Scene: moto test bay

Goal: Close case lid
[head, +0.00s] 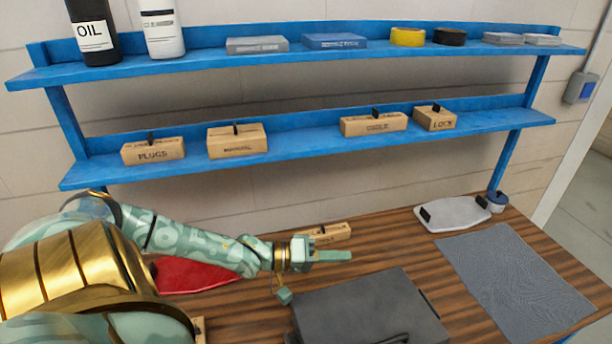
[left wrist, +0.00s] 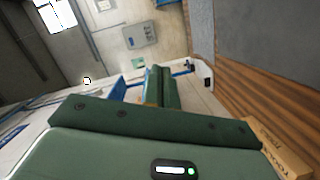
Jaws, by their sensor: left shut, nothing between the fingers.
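The dark grey case (head: 365,308) lies on the wooden bench at the bottom centre of the head view. Its lid looks flat and down on the case; whether it is latched I cannot tell. A dark handle shows at its front edge, partly cut off by the frame. In the left wrist view a dark grey surface, probably the case (left wrist: 275,40), fills the top right corner. My left gripper (head: 345,256) is shut and empty, pointing right, behind the case's far edge and apart from it. Its fingers also show in the left wrist view (left wrist: 158,88). My right gripper is not in view.
A small wooden box (head: 330,232) stands just behind my left gripper. A red item (head: 190,275) lies under my left arm. A grey mat (head: 510,280) and a pale tray (head: 452,214) lie to the right. Blue shelves (head: 300,153) with labelled boxes stand behind the bench.

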